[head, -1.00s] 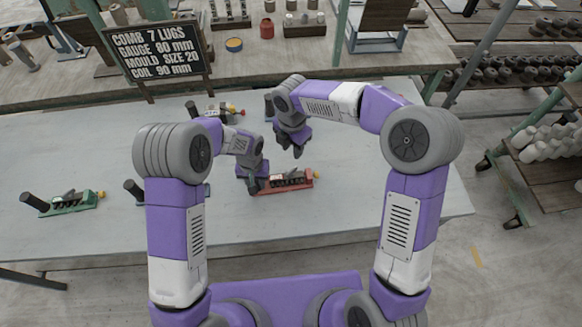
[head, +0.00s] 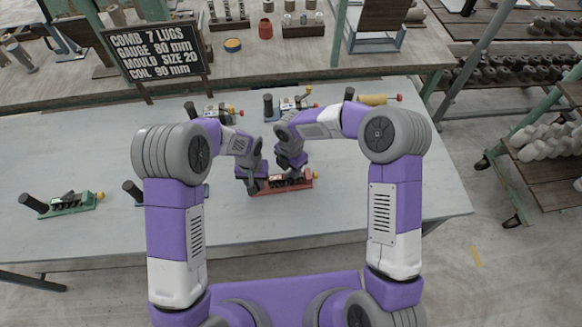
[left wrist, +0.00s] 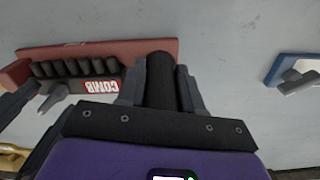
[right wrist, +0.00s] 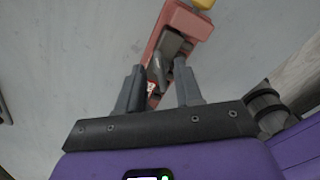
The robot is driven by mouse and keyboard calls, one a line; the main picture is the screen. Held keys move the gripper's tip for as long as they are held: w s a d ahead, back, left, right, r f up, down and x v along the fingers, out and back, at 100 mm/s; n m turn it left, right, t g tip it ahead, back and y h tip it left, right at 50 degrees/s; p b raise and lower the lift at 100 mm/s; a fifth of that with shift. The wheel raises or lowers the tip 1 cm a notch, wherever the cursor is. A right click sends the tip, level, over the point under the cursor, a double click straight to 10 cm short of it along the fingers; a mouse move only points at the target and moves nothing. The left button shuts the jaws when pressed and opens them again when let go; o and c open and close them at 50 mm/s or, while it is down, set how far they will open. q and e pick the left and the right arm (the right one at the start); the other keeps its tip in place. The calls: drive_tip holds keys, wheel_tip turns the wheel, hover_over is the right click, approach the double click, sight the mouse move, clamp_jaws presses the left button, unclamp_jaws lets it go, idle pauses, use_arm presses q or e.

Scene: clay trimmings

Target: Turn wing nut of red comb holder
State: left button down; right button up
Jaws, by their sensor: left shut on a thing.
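The red comb holder (head: 304,184) lies on the grey table in front of me, and its row of black lugs and COMB label show in the left wrist view (left wrist: 150,47). My left gripper (head: 252,188) is shut on the holder's black handle (left wrist: 160,82). A grey wing nut (left wrist: 56,97) stands beside the lugs; a grey winged part also shows on the holder in the right wrist view (right wrist: 166,50). My right gripper (right wrist: 158,78) is open above the holder, its fingers on either side of the holder's middle. Whether they touch the nut is unclear.
A green comb holder (head: 72,205) lies at the left, and a blue one (left wrist: 292,72) lies left of the red one. Several more holders, one with a yellow part (head: 372,99), line the table's back edge below a black sign (head: 155,53). The table's right side is clear.

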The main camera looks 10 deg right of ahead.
clamp_jaws()
drive_tip(key=shift+m, duration=0.3)
drive_tip(key=m, duration=0.9)
use_arm(q)
drive_tip(key=shift+d, duration=0.1)
use_arm(e)
drive_tip(key=m, duration=1.2)
drive_tip(key=shift+a, duration=0.1)
drive_tip(key=shift+m, duration=0.3)
idle(0.4)
